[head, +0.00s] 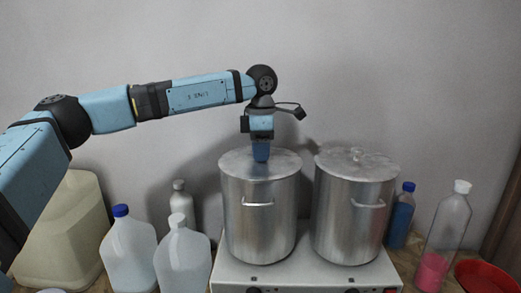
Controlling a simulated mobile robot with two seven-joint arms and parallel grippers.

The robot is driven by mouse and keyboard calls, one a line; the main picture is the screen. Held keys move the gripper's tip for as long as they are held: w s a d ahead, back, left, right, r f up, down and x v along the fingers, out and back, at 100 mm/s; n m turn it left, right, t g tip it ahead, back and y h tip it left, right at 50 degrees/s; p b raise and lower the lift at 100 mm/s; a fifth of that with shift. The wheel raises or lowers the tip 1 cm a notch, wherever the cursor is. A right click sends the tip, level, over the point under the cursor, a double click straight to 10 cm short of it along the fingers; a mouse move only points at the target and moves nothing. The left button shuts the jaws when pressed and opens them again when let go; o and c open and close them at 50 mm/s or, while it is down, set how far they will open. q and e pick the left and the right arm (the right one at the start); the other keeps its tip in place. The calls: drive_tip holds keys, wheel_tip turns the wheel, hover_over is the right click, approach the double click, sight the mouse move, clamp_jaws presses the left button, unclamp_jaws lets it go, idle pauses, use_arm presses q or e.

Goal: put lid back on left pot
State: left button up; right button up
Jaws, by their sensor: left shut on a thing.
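The left pot (260,222) is a tall steel pot with a side handle, standing on the left of the hotplate. Its lid (238,164) lies flat over the pot's mouth and looks level with the rim. My left gripper (261,157) points straight down from above and is shut at the middle of the lid. Its fingers hide the lid's knob. The right pot (350,220) stands close beside it with its own lid (357,160) on. My right gripper is not in view.
Both pots stand on a grey hotplate (305,265). White jugs (128,250), a grey bottle and a large pale canister (65,235) stand left. A blue bottle (401,218), a clear bottle with pink contents (445,230) and a red bowl (487,277) stand right.

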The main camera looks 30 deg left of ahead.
use_arm(q)
drive_tip(key=o, duration=1.6)
drive_tip(key=shift+r+p, duration=0.65)
drive_tip(key=shift+r, duration=0.55)
drive_tip(key=shift+r+p, duration=0.4)
drive_tip(key=shift+r, duration=1.9)
clamp_jaws()
